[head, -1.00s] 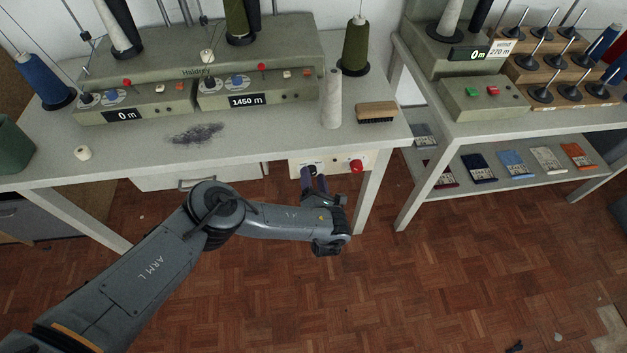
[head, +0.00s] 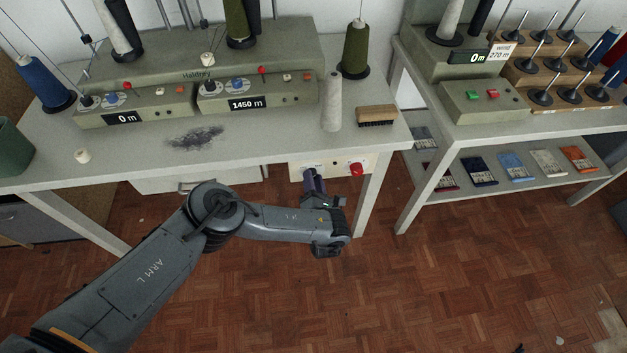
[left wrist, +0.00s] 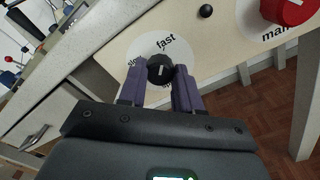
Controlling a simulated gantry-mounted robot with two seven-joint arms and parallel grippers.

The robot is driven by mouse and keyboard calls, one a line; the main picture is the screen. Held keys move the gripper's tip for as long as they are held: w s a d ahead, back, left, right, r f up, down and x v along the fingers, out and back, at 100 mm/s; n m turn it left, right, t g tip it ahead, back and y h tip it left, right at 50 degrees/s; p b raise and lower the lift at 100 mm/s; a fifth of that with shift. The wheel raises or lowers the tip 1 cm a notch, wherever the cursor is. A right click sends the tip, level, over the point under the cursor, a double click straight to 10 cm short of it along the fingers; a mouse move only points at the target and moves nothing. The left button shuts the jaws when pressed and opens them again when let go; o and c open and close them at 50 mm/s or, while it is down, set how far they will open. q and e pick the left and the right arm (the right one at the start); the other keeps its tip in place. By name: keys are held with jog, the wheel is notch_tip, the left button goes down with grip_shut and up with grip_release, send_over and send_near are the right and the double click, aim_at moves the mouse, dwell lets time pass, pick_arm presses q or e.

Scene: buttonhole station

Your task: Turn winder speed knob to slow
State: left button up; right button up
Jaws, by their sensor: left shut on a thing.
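The winder speed knob (left wrist: 160,67) is small, black and round, on a white dial (left wrist: 140,46) lettered "fast" at the top and "slow" at the left in the left wrist view. More lettering at the bottom is partly hidden. A light pointer line shows on the knob, but which word it points to is hard to tell. My left gripper (left wrist: 160,76) has its purple fingers on both sides of the knob, shut on it. In the head view my left gripper (head: 314,181) reaches the panel under the table's front edge and covers the knob. My right gripper is not in view.
The cream panel (head: 338,162) also carries a red knob (head: 356,169), right of my left gripper, and a small black button (left wrist: 206,11). A drawer (head: 200,181) lies to the left. A table leg (head: 370,205) stands close on the right.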

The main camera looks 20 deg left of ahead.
pick_arm(q)
jog(key=shift+n, duration=0.4)
jog(key=shift+s+a+n, duration=0.1)
jog(key=shift+n, duration=8.2)
jog(key=o, duration=1)
jog(key=shift+o, duration=0.2)
